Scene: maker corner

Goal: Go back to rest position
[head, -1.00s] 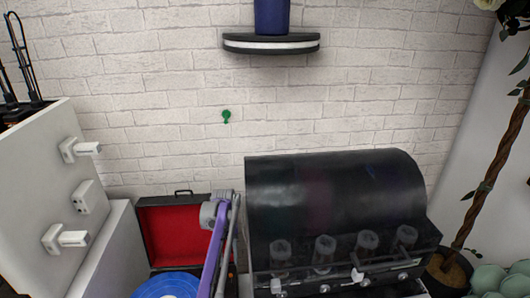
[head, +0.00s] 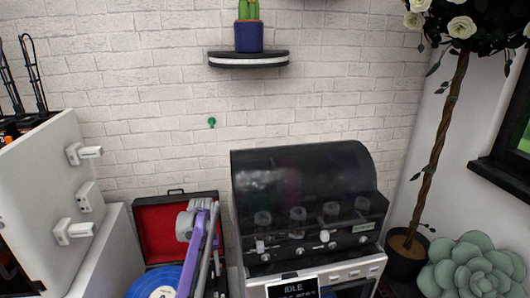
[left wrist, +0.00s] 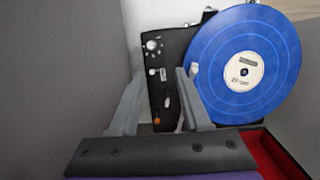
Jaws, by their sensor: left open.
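My left gripper (left wrist: 158,88) is open, with its two grey fingers apart and nothing held between them. In the left wrist view it is over the record player (left wrist: 167,52), and the blue record (left wrist: 216,80) lies to the right of the fingers. The right finger overlaps the tonearm area in the picture; I cannot tell whether they touch. In the head view my purple and grey left arm rises in front of the record player, hiding part of it, and its fingertips are not clear. My right gripper is not in view.
A black-hooded machine (head: 300,185) stands close to the right of my left arm. A white cabinet (head: 50,200) stands at the left. A shelf (head: 248,58) with a potted cactus (head: 248,28) is on the brick wall. A succulent (head: 470,265) and potted tree (head: 408,255) stand at the right.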

